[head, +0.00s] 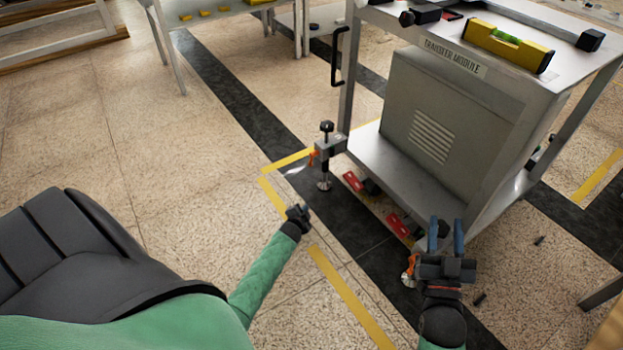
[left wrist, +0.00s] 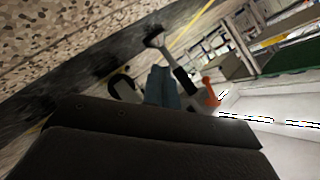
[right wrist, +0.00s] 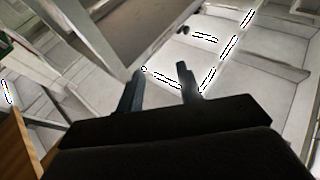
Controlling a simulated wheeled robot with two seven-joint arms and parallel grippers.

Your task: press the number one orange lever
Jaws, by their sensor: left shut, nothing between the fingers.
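An orange lever (head: 312,158) sits on the grey clamp-like stand (head: 331,147) at the near left corner of the transfer module cart; it also shows in the left wrist view (left wrist: 211,92). I cannot read a number on it. A second orange part (head: 409,268) shows beside my right gripper, partly hidden by it. My left gripper (head: 300,211) is shut and empty, in front of and below the first lever in the picture, apart from it. Its fingers show together in the left wrist view (left wrist: 161,86). My right gripper (head: 446,236) is open and empty by the cart's near right corner.
The transfer module cart (head: 445,110) fills the upper right, with a yellow level (head: 508,45) on top. Red parts (head: 353,181) sit by its lower edge. Yellow floor tape (head: 345,290) and a dark floor strip run past it.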

